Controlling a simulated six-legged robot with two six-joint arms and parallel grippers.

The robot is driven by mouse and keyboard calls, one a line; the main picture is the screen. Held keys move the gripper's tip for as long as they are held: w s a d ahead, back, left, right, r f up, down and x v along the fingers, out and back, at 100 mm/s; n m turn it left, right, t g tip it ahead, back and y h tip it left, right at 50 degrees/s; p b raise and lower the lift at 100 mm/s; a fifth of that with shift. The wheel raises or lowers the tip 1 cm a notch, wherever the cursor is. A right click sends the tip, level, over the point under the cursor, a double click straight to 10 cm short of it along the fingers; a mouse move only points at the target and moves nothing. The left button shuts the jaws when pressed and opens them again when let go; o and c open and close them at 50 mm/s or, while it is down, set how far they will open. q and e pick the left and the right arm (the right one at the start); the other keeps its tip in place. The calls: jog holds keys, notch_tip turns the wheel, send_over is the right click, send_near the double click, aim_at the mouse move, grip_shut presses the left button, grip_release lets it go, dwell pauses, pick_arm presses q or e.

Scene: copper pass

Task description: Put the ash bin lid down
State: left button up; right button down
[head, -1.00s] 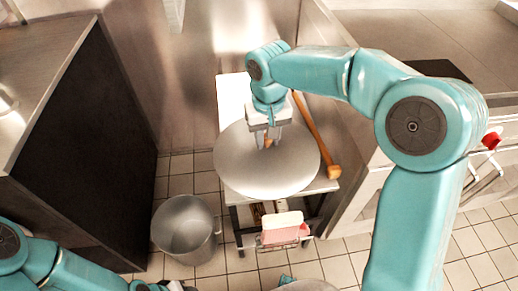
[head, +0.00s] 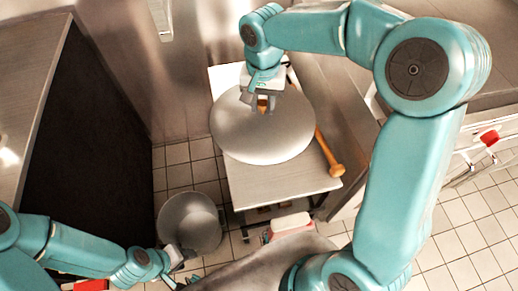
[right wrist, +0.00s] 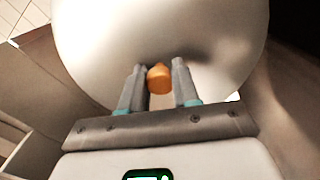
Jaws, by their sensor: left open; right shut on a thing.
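The ash bin lid (head: 255,135) is a round grey disc with an orange-brown knob (right wrist: 159,80). My right gripper (head: 264,108) is shut on the knob from above; in the right wrist view its fingers stand on either side of it. The lid is over the top of a small metal stand (head: 270,188) in the head view; I cannot tell whether it touches the top. A round grey open bin (head: 188,222) stands on the floor to the left of the stand.
A wooden-handled tool (head: 329,155) lies along the stand's right side. A pink and white block (head: 291,223) shows below the stand's front. A dark-sided counter (head: 85,140) stands at left, another counter at right. Tiled floor (head: 205,175) shows between.

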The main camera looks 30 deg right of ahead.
jog(key=f, duration=0.6)
jog(key=f+b, duration=0.1)
jog(key=f, duration=0.6)
jog(key=f+b, duration=0.1)
jog(key=f, duration=0.5)
jog(key=shift+s+d+f, duration=0.1)
jog(key=shift+s+f, duration=0.1)
jog(key=shift+s, duration=0.05)
jog(key=shift+w+f, duration=0.1)
jog(key=shift+f, duration=0.15)
jog(key=shift+f+b, duration=0.15)
jog(key=shift+b, duration=0.15)
jog(key=c, duration=0.8)
grip_release()
jog(key=shift+r, duration=0.2)
